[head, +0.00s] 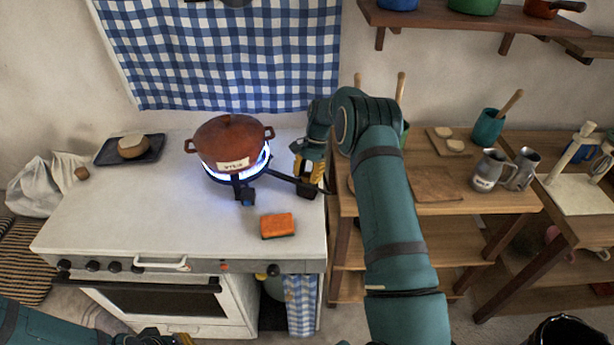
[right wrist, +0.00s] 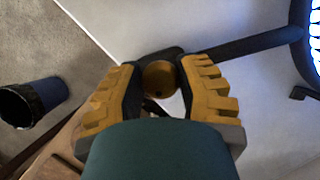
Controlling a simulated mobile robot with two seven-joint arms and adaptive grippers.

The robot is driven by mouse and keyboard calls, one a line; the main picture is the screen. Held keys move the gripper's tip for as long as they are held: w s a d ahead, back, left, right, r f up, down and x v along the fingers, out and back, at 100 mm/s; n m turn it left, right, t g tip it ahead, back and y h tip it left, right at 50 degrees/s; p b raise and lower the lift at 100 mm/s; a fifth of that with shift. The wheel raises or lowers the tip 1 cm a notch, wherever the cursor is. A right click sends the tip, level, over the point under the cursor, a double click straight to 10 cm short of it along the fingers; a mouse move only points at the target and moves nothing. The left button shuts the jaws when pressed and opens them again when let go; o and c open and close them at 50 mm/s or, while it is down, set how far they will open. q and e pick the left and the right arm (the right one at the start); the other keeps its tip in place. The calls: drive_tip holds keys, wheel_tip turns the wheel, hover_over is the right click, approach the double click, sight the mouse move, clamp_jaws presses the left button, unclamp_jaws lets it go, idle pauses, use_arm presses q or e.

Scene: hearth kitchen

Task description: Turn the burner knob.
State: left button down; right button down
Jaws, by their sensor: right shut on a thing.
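The burner knob (right wrist: 158,80) is a round brass-coloured knob seen between the yellow-padded fingers of my right gripper (right wrist: 160,88) in the right wrist view. The fingers are shut on its two sides. In the head view my right gripper (head: 308,172) is at the stove's right edge, at the end of the burner's black pipe (head: 281,178), and largely covers the knob. The burner (head: 236,180) has a blue flame under a brown labelled pot (head: 232,142). My left gripper (head: 165,338) shows only partly at the bottom edge; its fingers cannot be read.
An orange sponge (head: 278,225) lies on the white stove top (head: 130,200). A dark tray (head: 108,152) with a round item is at the back left. A wooden table (head: 425,195) with a mug (head: 490,171) stands right of the stove. A dark bin (right wrist: 35,98) is on the floor.

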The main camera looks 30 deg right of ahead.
drive_tip(key=shift+f+n, duration=0.1)
drive_tip(key=shift+n, duration=0.4)
drive_tip(key=c, duration=0.6)
unclamp_jaws()
drive_tip(key=v, duration=1.2)
drive_tip(key=shift+w, duration=0.15)
